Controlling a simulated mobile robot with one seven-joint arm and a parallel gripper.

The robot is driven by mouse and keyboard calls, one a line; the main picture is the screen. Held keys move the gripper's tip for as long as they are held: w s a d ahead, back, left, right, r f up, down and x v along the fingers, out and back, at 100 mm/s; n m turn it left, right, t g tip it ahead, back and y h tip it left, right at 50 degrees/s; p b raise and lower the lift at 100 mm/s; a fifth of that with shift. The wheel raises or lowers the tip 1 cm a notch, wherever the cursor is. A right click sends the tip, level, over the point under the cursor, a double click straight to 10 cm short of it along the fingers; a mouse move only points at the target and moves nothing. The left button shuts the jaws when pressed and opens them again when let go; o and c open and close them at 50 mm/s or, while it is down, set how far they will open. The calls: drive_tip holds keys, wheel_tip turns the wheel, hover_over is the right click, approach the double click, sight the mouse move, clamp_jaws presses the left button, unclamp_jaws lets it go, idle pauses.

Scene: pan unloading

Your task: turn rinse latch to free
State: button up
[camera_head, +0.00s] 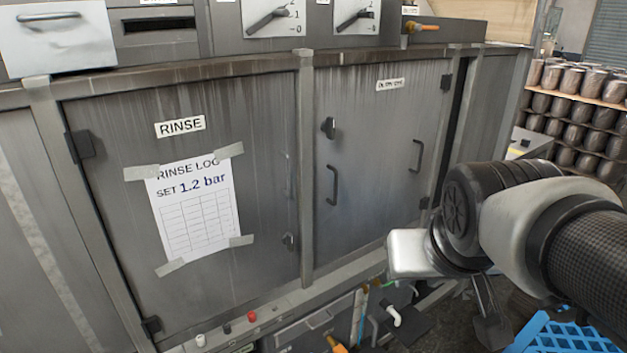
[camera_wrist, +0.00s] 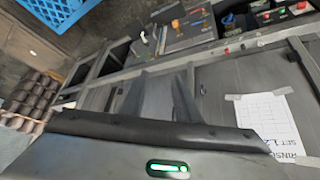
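The rinse door (camera_head: 258,115) is a grey stained panel on the left of the machine, labelled RINSE, and looks shut. A small dark latch (camera_head: 289,242) sits low near its right edge, below a bar handle (camera_head: 289,175); its exact turn is too small to tell. My gripper (camera_head: 488,315) hangs to the right of the doors, well apart from the latch, pointing down. In the wrist view my gripper (camera_wrist: 158,92) shows two dark fingers spread apart with nothing between them. The rinse door (camera_wrist: 232,82) lies to their right there.
A second door (camera_head: 375,150) to the right has its own latch (camera_head: 328,128) and handle (camera_head: 332,185). A taped rinse log (camera_head: 195,215) reads 1.2 bar. Pipes and valves (camera_head: 392,315) lie below. A blue crate (camera_head: 565,335) stands at lower right, and stacked cylinders (camera_head: 575,110) behind.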

drive_tip(key=w+d+f+t+b, duration=0.15)
drive_tip(key=w+f+b, duration=0.25)
drive_tip(key=w+f, duration=0.45)
drive_tip(key=n+t+y+b, duration=0.7)
drive_tip(key=y+b, duration=0.4)
approach(292, 240)
drive_tip(key=x, duration=0.9)
drive_tip(key=shift+b, duration=0.4)
clamp_jaws()
